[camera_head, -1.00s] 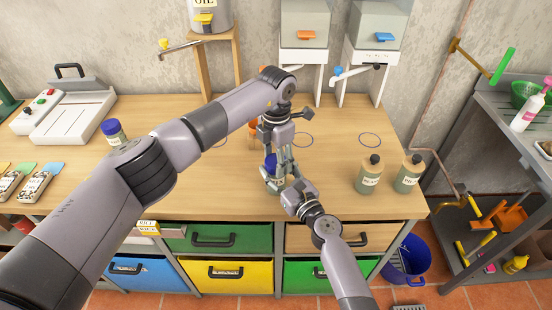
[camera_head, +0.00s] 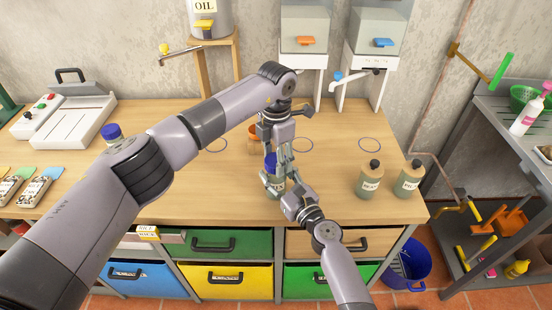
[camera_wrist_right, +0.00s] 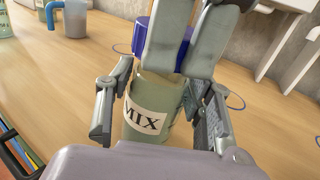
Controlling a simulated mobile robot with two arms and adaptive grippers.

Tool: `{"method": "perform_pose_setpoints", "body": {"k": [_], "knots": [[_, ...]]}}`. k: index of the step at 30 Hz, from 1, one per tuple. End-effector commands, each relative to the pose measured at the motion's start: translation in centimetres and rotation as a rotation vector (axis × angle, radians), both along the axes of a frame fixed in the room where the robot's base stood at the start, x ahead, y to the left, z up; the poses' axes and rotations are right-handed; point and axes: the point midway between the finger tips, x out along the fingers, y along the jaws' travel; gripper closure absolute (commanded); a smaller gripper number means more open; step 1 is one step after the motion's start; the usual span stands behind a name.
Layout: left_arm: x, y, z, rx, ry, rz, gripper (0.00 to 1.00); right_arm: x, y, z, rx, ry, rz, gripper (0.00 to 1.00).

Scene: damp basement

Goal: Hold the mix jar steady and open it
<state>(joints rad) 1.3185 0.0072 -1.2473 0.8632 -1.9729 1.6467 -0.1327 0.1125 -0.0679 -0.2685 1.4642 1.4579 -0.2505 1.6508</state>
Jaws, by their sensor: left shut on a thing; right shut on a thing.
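The mix jar (camera_wrist_right: 143,122) stands upright on the workbench, its MIX label showing in the right wrist view. It also shows in the head view (camera_head: 270,182), partly covered by my grippers. Its blue lid (camera_wrist_right: 184,40) is on top of the jar. My left gripper (camera_head: 279,158) reaches down from above and is shut on the lid, its fingers hiding much of it. My right gripper (camera_wrist_right: 158,112) comes from the front and is shut on the jar body, one finger on each side.
Two dark-capped bottles (camera_head: 370,179) (camera_head: 409,180) stand to the right. A blue-capped jar (camera_head: 111,131) at left is mostly behind my left arm. Dispensers (camera_head: 304,28) stand at the back. The bench front is mostly clear.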

Motion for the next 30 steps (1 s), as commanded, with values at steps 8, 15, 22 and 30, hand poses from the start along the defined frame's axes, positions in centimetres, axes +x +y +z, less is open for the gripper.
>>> {"method": "perform_pose_setpoints", "body": {"k": [8, 15, 22, 30], "knots": [[0.1, 0.0, 1.4, -0.002, -0.003, 0.0, 0.86, 0.0, 0.0, -0.1, 0.0, 0.001, 0.001, 1.0], [0.1, 0.0, 4.0, 0.0, -0.001, 0.001, 0.86, 0.0, 0.0, -0.1, 0.0, 0.001, 0.001, 1.0], [0.0, 0.0, 4.0, 0.0, 0.0, 0.001, 0.86, 0.0, 0.0, -0.1, 0.0, 0.001, 0.001, 0.5], [0.0, 0.0, 4.0, 0.0, 0.0, 0.001, 0.86, 0.0, 0.0, 0.0, 0.0, 0.001, 0.0, 0.32]]}}
